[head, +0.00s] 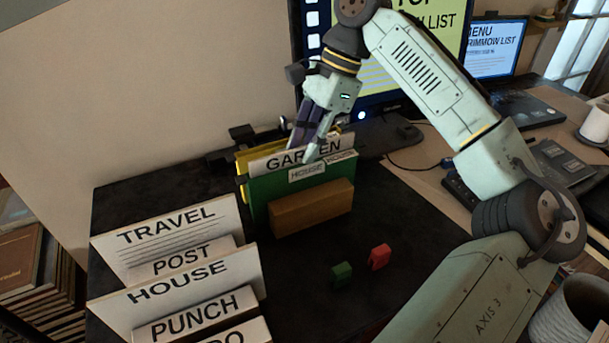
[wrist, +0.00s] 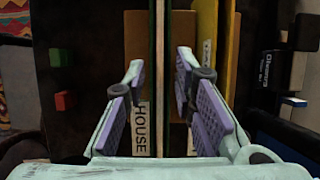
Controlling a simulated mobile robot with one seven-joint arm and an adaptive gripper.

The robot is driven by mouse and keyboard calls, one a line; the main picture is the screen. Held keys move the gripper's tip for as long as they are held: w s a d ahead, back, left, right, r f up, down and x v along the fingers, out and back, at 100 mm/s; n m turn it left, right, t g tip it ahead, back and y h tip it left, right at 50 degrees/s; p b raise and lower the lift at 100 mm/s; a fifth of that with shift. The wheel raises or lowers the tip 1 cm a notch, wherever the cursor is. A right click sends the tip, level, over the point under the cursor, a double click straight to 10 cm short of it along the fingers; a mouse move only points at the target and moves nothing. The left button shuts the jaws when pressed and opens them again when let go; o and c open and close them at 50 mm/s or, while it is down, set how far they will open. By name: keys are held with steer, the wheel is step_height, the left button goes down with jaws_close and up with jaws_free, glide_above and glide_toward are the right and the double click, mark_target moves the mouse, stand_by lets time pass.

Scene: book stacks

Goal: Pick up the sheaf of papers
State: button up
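A white sheet headed GARDEN (head: 280,158) stands upright behind a green folder (head: 262,190) in the head view. It may be the sheaf of papers; I cannot tell for sure. The green folder carries a HOUSE label (head: 307,172), also visible in the wrist view (wrist: 140,130). My gripper (head: 310,152) points down at the top of this group. In the wrist view my gripper (wrist: 163,95) is open, with one finger on each side of thin upright edges (wrist: 160,50). I see no clear contact. The lower part of the sheet is hidden by the folder.
A wooden block (head: 312,207) stands before the folder. A yellow folder (head: 243,162) is behind. Green (head: 341,275) and red (head: 379,257) blocks lie in front. White cards such as TRAVEL (head: 170,235) stand front left. A monitor (head: 440,60) is behind.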

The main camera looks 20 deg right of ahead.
jaws_close()
